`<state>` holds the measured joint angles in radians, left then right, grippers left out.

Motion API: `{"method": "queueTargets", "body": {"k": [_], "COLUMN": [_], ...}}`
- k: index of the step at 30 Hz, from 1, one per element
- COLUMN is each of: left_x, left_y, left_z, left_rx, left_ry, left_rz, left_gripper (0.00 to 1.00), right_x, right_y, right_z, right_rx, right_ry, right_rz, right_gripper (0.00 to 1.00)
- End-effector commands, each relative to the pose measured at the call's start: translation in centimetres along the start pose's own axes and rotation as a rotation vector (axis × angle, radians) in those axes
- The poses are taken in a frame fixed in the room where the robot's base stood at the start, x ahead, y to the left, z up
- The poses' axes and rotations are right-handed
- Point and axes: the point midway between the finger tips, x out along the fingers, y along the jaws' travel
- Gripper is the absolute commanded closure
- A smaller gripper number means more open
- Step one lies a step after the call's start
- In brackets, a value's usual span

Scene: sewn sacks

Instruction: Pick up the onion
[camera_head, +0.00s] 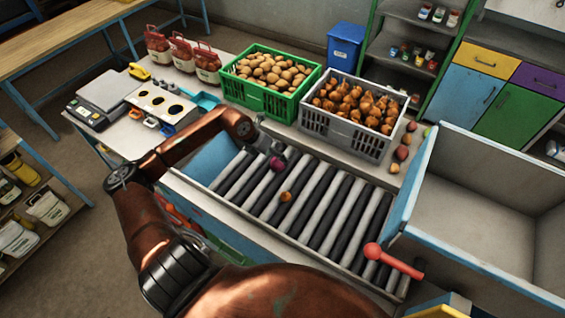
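My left arm reaches in from the lower left, and its dark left gripper (275,148) is over the far left part of the roller conveyor (318,212). A round purple-red thing (277,163), perhaps a red onion, shows right at the fingertips. The fingers are too small and dark to tell whether they hold it. A small orange-brown onion (286,197) lies on the rollers, nearer than the gripper and apart from it. More brown onions (357,102) fill the grey crate (341,131) behind the conveyor. My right gripper is not in view.
A green crate (257,98) of potatoes stands left of the grey crate. Several loose vegetables (402,153) lie right of the grey crate. A red-knobbed lever (393,262) is at the conveyor's right end, beside a large open bin (470,215). A scale (97,108) stands left.

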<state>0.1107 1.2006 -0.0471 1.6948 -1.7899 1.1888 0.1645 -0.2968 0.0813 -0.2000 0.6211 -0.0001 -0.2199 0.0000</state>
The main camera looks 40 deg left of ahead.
Motion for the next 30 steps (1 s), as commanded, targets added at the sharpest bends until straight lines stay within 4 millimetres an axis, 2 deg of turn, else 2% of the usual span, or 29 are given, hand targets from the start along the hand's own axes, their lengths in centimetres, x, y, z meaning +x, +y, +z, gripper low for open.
{"method": "queueTargets", "body": {"k": [2, 5, 14, 21, 30], "left_x": [-0.3, 0.0, 3.1, 6.5, 7.3], "left_y": [1.9, 2.9, 2.9, 2.8, 2.9], "left_z": [-0.4, -0.6, -0.9, -1.0, -1.1], "left_rx": [0.006, 0.006, 0.005, 0.007, 0.011], "left_ry": [0.032, 0.049, 0.051, 0.05, 0.05], "left_rz": [0.056, 0.082, 0.08, 0.078, 0.08], "left_gripper": [0.33, 0.33, 0.33, 0.33, 0.33], "right_x": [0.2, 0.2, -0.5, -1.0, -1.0], "right_y": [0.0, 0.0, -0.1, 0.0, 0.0], "right_z": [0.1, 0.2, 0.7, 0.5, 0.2], "right_rx": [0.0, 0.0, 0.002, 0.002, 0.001], "right_ry": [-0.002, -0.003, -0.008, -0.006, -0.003], "right_rz": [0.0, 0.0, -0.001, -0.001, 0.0], "right_gripper": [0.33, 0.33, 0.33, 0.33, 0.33]}}
